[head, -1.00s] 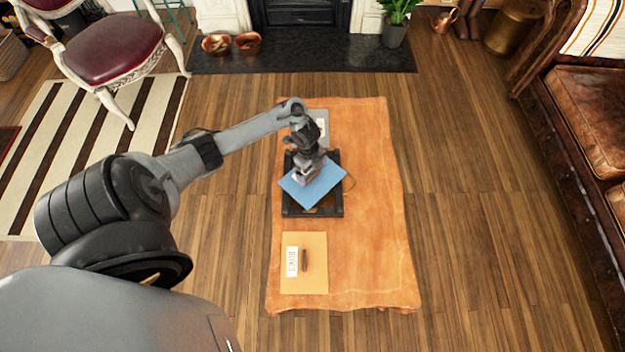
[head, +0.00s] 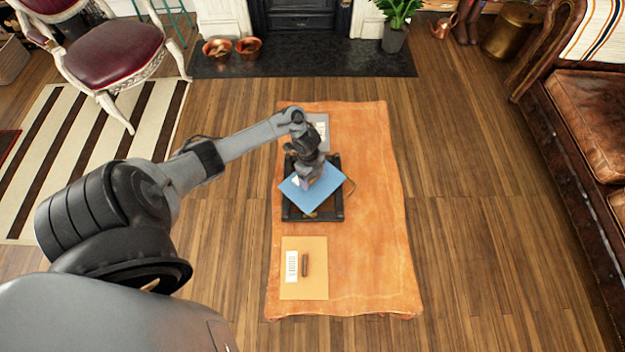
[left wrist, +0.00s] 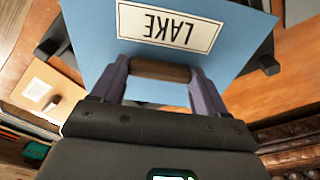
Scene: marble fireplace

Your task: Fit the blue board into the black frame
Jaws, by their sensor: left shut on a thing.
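The blue board (head: 322,190) is held over the black frame (head: 335,214) on the orange table, turned at an angle to it, so its corners cross the frame's sides. In the left wrist view the board (left wrist: 92,30) bears a white label reading LAKE and a brown handle (left wrist: 155,70). My left gripper (left wrist: 158,78) is shut on that handle. In the head view my left gripper (head: 305,180) covers part of the board. I cannot tell whether the board touches the frame. The frame's dark edge (left wrist: 58,45) shows behind the board. My right gripper is not in view.
The orange table (head: 370,250) also holds a yellow-tan board (head: 315,285) with a label and brown handle at its near end. A grey board (head: 321,128) with a label lies at the far end. The table's right side is clear.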

